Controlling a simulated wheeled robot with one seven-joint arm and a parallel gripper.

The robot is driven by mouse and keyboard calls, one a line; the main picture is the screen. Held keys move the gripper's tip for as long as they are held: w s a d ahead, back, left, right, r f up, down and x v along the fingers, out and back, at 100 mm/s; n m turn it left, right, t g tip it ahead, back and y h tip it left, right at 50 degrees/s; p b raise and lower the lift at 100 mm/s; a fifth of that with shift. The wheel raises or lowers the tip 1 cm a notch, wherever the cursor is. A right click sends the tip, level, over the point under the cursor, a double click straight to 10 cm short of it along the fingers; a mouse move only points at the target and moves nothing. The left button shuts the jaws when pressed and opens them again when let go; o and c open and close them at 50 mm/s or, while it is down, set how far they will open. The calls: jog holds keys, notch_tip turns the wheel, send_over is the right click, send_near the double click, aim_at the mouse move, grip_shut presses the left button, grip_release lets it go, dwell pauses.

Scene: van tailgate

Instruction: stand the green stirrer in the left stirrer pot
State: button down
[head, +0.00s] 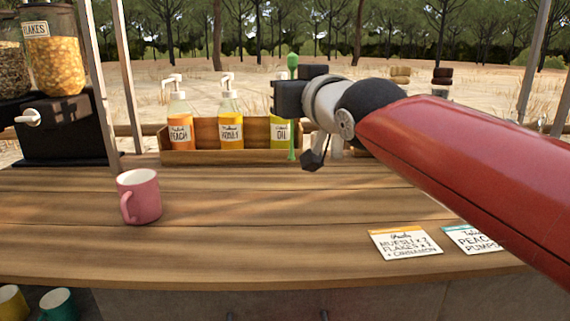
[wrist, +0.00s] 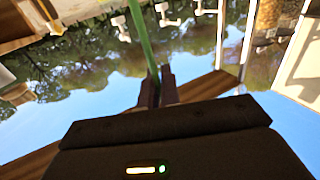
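The green stirrer (head: 292,142) is upright in the head view, with a rounded knob at its top. My gripper (head: 284,98) is shut on it, in front of the oil bottle. Its lower end hangs near the front of the bottle tray; I cannot tell whether it touches anything. In the wrist view the stirrer (wrist: 141,38) runs up from between the fingertips of my gripper (wrist: 156,86). I cannot make out either stirrer pot; my arm covers part of the counter's back right.
A wooden tray (head: 225,157) holds peach, honey and oil bottles. A pink mug (head: 139,197) stands on the left of the counter (head: 250,235). Two cards (head: 405,244) lie at the right front. A flake dispenser (head: 53,60) stands at the left. The middle counter is clear.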

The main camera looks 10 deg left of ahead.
notch_tip(320, 180, down, 12)
jog(key=b, duration=0.1)
jog(key=shift+f, duration=0.25)
jog(key=shift+f+b, duration=0.2)
jog(key=shift+b, duration=0.1)
jog(key=c, duration=1.6)
grip_release()
jog(key=shift+r, duration=0.1)
jog(key=shift+r, duration=0.1)
